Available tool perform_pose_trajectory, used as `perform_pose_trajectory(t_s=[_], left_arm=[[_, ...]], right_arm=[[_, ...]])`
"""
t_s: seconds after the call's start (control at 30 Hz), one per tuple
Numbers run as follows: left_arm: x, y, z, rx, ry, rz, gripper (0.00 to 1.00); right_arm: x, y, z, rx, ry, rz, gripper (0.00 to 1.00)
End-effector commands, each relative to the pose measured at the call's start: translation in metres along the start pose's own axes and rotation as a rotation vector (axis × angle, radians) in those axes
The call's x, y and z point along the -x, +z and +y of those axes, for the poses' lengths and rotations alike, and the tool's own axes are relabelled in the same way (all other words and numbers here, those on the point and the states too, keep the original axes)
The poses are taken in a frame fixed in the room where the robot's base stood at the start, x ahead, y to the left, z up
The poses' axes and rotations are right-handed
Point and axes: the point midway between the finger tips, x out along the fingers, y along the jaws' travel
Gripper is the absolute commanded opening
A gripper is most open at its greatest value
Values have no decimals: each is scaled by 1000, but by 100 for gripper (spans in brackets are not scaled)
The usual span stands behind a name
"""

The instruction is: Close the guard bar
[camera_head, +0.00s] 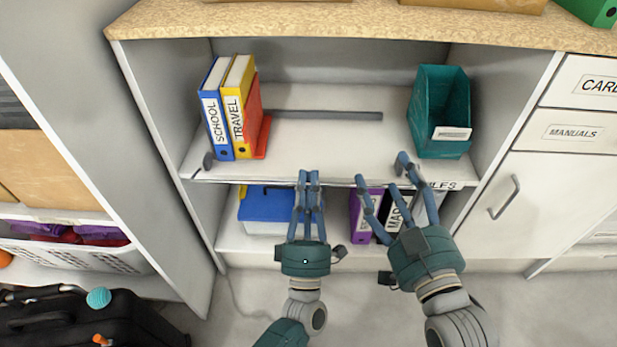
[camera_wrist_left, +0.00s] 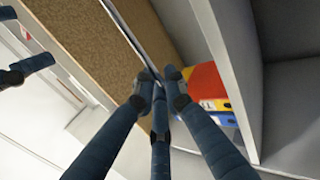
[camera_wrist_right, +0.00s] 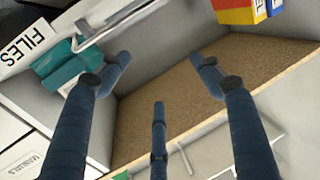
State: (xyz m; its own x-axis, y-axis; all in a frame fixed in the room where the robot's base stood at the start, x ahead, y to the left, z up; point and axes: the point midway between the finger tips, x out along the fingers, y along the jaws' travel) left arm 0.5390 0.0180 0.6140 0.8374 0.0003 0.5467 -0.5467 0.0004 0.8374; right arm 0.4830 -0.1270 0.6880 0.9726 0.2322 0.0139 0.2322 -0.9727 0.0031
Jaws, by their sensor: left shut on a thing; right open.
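A thin grey metal bar with a bent end, which looks like the guard bar (camera_wrist_right: 125,22), runs along the shelf front in the right wrist view. A slim strip in the left wrist view (camera_wrist_left: 128,30) leads to my left fingertips and seems to be the same bar. My left gripper (camera_head: 308,177) is shut at the front edge of the upper shelf, its fingers hiding what they grip. My right gripper (camera_head: 382,172) is open and empty at the same edge, further right, with its fingers spread.
Blue SCHOOL (camera_head: 215,110) and yellow TRAVEL (camera_head: 240,105) binders stand on the left of the shelf. A teal holder (camera_head: 440,112) stands at right. A dark grey rail (camera_head: 320,115) lies behind. A blue box (camera_head: 265,210) and purple binder (camera_head: 361,222) sit below.

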Motion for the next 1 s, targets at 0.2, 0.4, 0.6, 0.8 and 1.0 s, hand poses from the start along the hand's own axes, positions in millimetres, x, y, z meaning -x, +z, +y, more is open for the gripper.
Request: perform_pose_trajectory(t_s=[0.2, 0.4, 0.6, 0.8, 1.0], left_arm=[[-2, -1, 1, 0, -29, 1, 0], [-2, 0, 1, 0, -41, 0, 0], [-2, 0, 0, 0, -44, 0, 0], [-2, 0, 0, 0, -44, 0, 0], [-2, 0, 0, 0, -43, 0, 25]], right_arm=[[11, 48, 6, 3, 13, -218, 65], [19, 70, 9, 4, 18, -313, 65], [22, 76, 10, 4, 20, -339, 65], [22, 76, 10, 4, 20, -339, 65], [22, 76, 10, 4, 20, -339, 65]])
